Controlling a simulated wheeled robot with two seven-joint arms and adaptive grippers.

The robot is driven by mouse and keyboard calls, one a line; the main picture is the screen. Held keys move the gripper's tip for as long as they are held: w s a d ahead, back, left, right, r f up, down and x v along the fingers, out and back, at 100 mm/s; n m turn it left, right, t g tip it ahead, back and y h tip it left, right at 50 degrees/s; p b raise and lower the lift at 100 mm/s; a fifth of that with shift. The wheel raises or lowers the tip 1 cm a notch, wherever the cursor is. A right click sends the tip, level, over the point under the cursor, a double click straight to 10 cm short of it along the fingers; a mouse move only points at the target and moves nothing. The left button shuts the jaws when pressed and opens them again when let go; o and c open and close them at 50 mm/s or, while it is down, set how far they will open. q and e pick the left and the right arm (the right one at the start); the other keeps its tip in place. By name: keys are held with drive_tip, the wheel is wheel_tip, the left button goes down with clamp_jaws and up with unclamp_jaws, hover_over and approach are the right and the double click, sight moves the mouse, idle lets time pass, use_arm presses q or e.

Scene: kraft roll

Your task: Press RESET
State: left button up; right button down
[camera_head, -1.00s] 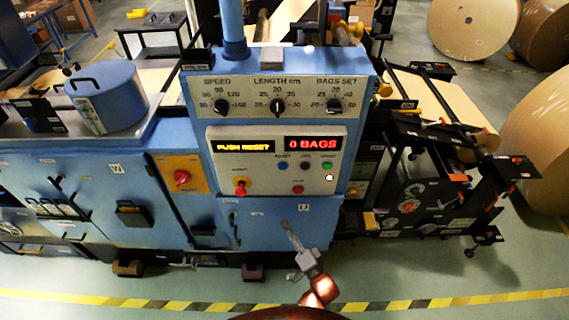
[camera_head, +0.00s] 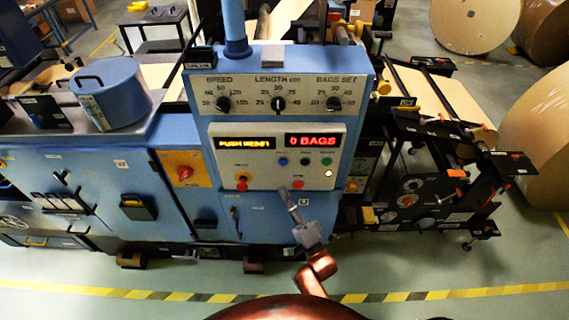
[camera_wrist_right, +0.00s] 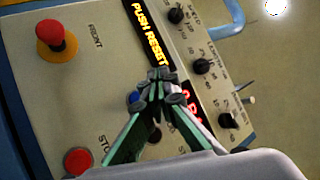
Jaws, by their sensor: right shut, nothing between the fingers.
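The blue RESET button (camera_head: 283,162) is on the light control panel, under an amber display (camera_head: 246,143) reading PUSH RESET. In the right wrist view a blue button (camera_wrist_right: 133,98) shows beside the fingers, partly hidden. My right gripper (camera_head: 284,191) is shut and empty, in front of the panel's lower part and below the blue button in the head view. Its fingertips show in the wrist view (camera_wrist_right: 160,75) over the display's edge. I cannot tell contact with the panel. My left gripper is not in view.
A black button (camera_head: 305,161) and a green button (camera_head: 326,161) are right of RESET. A red stop button (camera_head: 297,185) is below, and a red mushroom button (camera_head: 241,183) is at lower left. Dial knobs (camera_head: 278,103) are above. A red display (camera_head: 310,140) reads 0 BAGS.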

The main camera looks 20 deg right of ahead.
sight(283, 162)
drive_tip(key=w+d+b, duration=0.2)
drive_tip(key=w, duration=0.6)
drive_tip(key=shift+d+b, duration=0.15)
drive_tip(key=shift+b, duration=0.2)
drive_tip(key=shift+w, duration=0.2)
idle(1.0)
drive_tip(key=shift+w+d, duration=0.15)
drive_tip(key=shift+w, duration=0.1)
drive_tip(key=shift+w+d, duration=0.1)
drive_tip(key=shift+w, duration=0.35)
idle(0.7)
drive_tip(key=shift+s, duration=0.15)
drive_tip(key=shift+s+a+p, duration=0.25)
drive_tip(key=shift+s+p, duration=0.25)
drive_tip(key=shift+s, duration=0.2)
drive_tip(key=shift+s, duration=0.1)
